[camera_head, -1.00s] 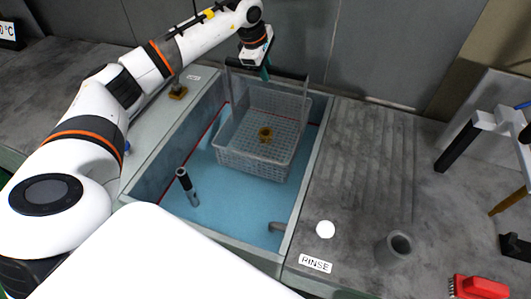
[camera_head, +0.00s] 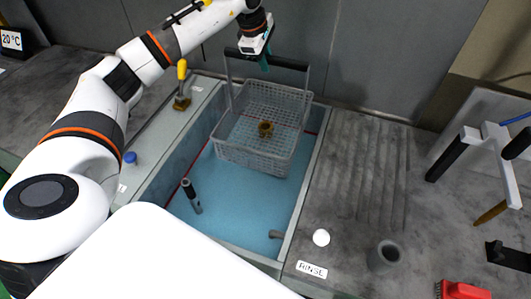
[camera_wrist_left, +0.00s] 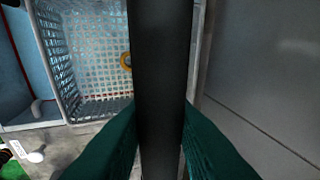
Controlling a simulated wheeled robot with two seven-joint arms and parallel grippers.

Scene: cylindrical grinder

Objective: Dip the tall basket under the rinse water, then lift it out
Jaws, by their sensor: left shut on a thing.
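The tall basket (camera_head: 252,155) is a grey mesh basket with a high dark handle bar (camera_head: 290,63). A small brown-yellow part (camera_head: 265,129) lies in it. My left gripper (camera_head: 264,64) is shut on the handle bar. In the left wrist view the dark bar (camera_wrist_left: 160,70) runs between the green fingers (camera_wrist_left: 148,140), and the basket mesh (camera_wrist_left: 95,50) shows below. The basket hangs upright over the rinse tank (camera_head: 312,160), whose blue water (camera_head: 235,205) shows around and in front of it. Whether its bottom touches the water I cannot tell. My right gripper is not in view.
A dark upright tube (camera_head: 191,195) and a grey spout (camera_head: 276,234) are in the tank. A yellow-handled valve (camera_head: 181,85) stands on the left rim. The ribbed drainboard (camera_head: 362,165) to the right is clear. A grey cup (camera_head: 384,253) and a red brush (camera_head: 464,290) lie farther right.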

